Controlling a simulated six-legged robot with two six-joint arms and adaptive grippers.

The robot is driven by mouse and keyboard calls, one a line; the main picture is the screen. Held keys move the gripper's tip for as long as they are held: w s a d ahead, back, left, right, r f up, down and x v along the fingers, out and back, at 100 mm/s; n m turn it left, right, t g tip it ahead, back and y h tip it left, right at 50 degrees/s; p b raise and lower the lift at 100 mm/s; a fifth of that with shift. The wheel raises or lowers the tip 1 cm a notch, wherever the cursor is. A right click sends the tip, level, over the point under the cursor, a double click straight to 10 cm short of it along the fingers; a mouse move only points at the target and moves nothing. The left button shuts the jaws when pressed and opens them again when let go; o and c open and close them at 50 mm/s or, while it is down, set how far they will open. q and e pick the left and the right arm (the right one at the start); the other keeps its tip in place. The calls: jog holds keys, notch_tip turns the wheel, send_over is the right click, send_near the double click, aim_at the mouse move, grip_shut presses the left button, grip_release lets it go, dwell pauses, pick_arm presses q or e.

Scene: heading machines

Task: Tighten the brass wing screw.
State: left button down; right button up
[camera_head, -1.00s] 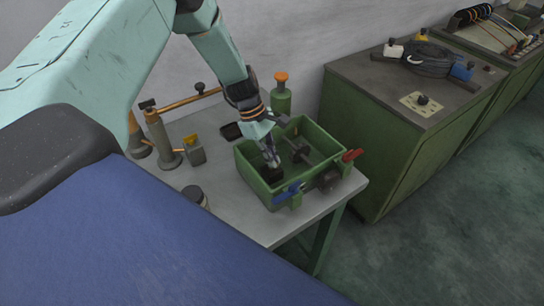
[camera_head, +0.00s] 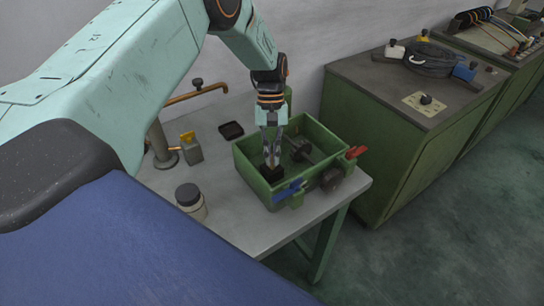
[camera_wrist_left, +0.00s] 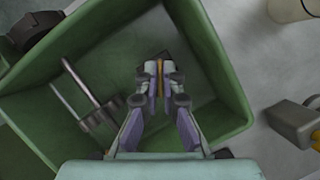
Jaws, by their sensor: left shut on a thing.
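The green open-topped box (camera_head: 243,163) stands on the grey table. My left gripper (camera_head: 271,158) reaches down into its left part, pointing almost straight down. In the left wrist view my gripper (camera_wrist_left: 159,86) is shut on a narrow brass-coloured piece (camera_wrist_left: 160,79), which looks like the brass wing screw. Most of it is hidden between the fingers. A small black block (camera_head: 270,174) lies just below the fingertips; how the screw sits on it cannot be told. My right gripper is out of view.
A metal shaft with discs (camera_wrist_left: 90,110) lies inside the box beside the gripper. A lidded jar (camera_head: 190,199) and a small black tray (camera_head: 231,130) are on the table. A green cabinet (camera_head: 370,139) stands right.

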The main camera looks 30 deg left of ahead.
pick_arm(q)
jog(key=m+y, duration=0.1)
jog(key=m, duration=0.2)
jog(key=m+g+y, duration=0.1)
jog(key=m, duration=0.2)
jog(key=shift+s+d+f+m, duration=0.1)
jog(key=shift+f+m, duration=0.05)
jog(key=shift+m, duration=0.15)
jog(key=m+y, duration=0.2)
jog(key=m, duration=0.3)
jog(key=shift+p, duration=0.3)
jog(key=c, duration=1.5)
grip_release()
jog(key=shift+c, duration=0.2)
jog(key=v, duration=1.2)
jog(key=shift+s+d, duration=0.1)
jog(key=shift+d, duration=0.05)
